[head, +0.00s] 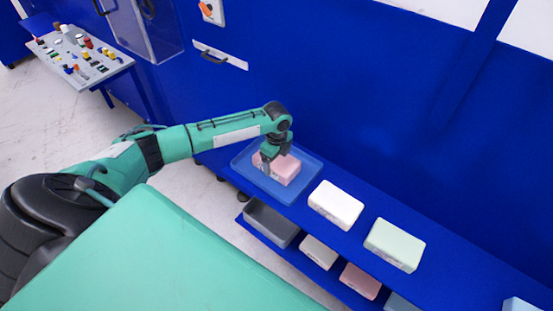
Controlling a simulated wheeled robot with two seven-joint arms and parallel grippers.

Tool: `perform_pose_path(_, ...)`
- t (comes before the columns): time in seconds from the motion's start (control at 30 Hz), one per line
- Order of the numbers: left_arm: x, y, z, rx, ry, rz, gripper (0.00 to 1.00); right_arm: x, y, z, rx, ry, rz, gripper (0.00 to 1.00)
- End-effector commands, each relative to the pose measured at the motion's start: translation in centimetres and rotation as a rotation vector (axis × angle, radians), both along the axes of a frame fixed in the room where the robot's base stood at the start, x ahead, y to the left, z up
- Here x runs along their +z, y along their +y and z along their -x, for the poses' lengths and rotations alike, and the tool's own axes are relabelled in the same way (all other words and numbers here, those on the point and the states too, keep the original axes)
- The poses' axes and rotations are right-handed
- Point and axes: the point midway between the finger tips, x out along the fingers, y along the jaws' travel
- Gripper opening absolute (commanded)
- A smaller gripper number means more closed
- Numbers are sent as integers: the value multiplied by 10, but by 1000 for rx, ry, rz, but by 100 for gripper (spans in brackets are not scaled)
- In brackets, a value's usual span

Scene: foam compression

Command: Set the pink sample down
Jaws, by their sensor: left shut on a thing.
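The pink sample (286,172) is a foam block over the blue tray (303,195) at the left end of the blue shelf. My left gripper (272,163) reaches it from above and is shut on it. The gripper's fingers hide part of the block's left side. I cannot tell whether the block's underside touches the tray floor. My right gripper is not in view.
A white block (336,204) and a pale green block (394,244) sit on the upper shelf (450,273) to the right. A grey bin (270,224), another white block (318,252) and another pink block (360,281) are on the lower shelf. A blue wall (400,110) stands behind.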

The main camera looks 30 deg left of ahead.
Motion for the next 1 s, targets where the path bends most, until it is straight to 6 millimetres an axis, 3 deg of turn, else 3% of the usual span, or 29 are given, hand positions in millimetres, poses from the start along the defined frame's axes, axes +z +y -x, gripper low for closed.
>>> perform_pose_path(0.07,-3,0,0,1,1,0,56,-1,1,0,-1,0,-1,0)
perform_pose_path(0.1,-2,0,0,1,0,0,89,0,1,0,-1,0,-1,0)
perform_pose_path(0.17,-2,0,0,0,0,0,100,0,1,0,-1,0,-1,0)
perform_pose_path(0.4,0,0,0,0,0,0,100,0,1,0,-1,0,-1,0)
perform_pose_path(0.57,13,1,-1,1,-3,-1,100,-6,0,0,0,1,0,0)
perform_pose_path(1.0,100,0,-1,0,-2,-1,100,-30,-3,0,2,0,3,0)
